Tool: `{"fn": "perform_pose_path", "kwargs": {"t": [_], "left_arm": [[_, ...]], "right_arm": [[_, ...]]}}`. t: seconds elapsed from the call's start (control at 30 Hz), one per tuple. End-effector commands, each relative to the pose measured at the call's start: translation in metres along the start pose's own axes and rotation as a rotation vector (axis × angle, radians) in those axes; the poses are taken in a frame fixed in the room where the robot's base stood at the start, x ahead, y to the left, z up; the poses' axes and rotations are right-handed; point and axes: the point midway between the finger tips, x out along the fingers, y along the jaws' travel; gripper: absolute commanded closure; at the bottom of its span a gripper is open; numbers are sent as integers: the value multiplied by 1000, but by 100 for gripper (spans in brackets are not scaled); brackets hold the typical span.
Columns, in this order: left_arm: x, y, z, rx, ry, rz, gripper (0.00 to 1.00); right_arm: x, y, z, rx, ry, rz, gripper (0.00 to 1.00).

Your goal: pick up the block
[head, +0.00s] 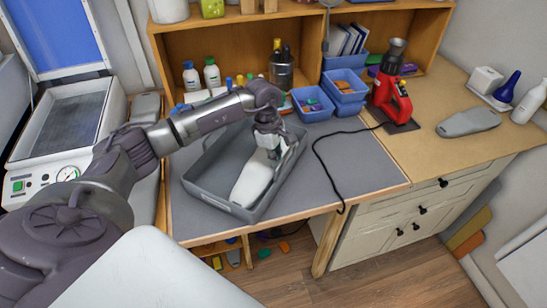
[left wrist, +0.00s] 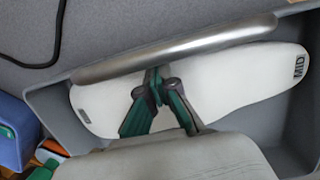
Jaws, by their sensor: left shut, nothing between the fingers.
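The block (head: 252,180) is a white, foot-shaped form lying in a grey tray (head: 206,196) on the bench. In the left wrist view the block (left wrist: 235,82) spans the tray and has the dark label "MID" near its right end. My left gripper (head: 271,153) is over the far part of the block in the head view. In the left wrist view my left gripper (left wrist: 158,82) has its green fingers in front of the block's middle. It is shut with nothing between its fingers. Whether the fingertips touch the block cannot be told. My right gripper is not in view.
Blue bins (head: 312,105) stand behind the tray. A red tool (head: 390,95) on a dark base stands at the right, with its black cable (head: 318,160) across the bench. A grey insole-shaped piece (head: 468,122) lies further right. A press with a blue lid (head: 55,35) stands left.

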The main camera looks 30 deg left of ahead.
Motion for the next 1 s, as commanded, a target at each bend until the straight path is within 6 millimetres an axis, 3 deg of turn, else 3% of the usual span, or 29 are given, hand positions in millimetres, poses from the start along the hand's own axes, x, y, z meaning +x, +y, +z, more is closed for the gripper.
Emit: {"fn": "perform_pose_path", "kwargs": {"t": [0.3,0.63,1.0], "left_arm": [[8,-4,-4,-2,7,-14,100],[4,-5,-56,-7,14,-18,100],[-1,-5,-59,-5,14,-19,100]], "right_arm": [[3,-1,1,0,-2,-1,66],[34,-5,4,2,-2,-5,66],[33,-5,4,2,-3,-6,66]]}}
